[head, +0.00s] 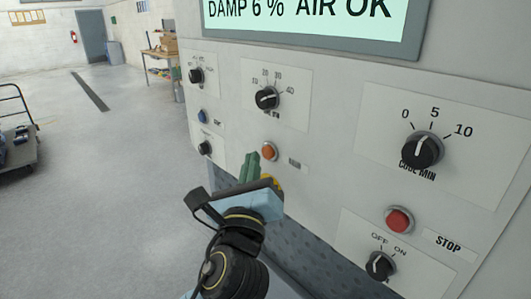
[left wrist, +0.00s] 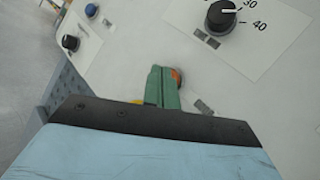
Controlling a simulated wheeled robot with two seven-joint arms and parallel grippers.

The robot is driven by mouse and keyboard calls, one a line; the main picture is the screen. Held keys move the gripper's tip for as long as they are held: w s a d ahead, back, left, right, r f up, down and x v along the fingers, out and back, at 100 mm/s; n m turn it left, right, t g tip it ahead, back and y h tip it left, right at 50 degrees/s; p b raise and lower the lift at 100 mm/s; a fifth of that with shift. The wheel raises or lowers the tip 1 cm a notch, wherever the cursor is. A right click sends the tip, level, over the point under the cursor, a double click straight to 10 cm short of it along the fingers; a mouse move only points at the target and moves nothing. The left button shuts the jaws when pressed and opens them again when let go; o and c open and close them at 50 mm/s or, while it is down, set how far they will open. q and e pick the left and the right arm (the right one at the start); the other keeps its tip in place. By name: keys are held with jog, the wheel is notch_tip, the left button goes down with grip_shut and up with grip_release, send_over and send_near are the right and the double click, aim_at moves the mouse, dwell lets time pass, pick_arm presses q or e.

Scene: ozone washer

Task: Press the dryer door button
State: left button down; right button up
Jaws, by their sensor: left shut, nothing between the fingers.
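The dryer control panel (head: 330,180) fills the right of the head view. An orange button (head: 268,152) sits on it below the middle black knob (head: 267,97); its small label is too blurred to read. My left gripper (head: 250,163) is shut and empty, its green fingers just left of and below the orange button. In the left wrist view the closed fingers (left wrist: 162,84) partly cover the orange button (left wrist: 177,76). I cannot tell whether they touch it. My right gripper is out of view.
A red STOP button (head: 398,220), a blue button (head: 202,116), and several black knobs share the panel. A display (head: 310,22) reads DAMP 6 % AIR OK. Open floor (head: 90,190) lies left, with a cart (head: 18,150) at the far left.

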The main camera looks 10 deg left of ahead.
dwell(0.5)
pick_arm(q)
jog(key=shift+w+d, duration=0.25)
jog(key=shift+w, duration=0.1)
jog(key=shift+w+d+p, duration=0.3)
jog(key=shift+w, duration=0.05)
dwell(0.8)
jog(key=shift+s, duration=0.1)
jog(key=shift+s+a+p, duration=0.45)
jog(key=shift+s+a, duration=0.1)
jog(key=shift+s, duration=0.05)
jog(key=shift+s+a+p, duration=0.35)
jog(key=shift+s+a, duration=0.45)
jog(key=shift+s, duration=0.2)
jog(key=shift+s+a+p, duration=0.35)
jog(key=shift+s+a, duration=0.4)
jog(key=shift+s, duration=0.25)
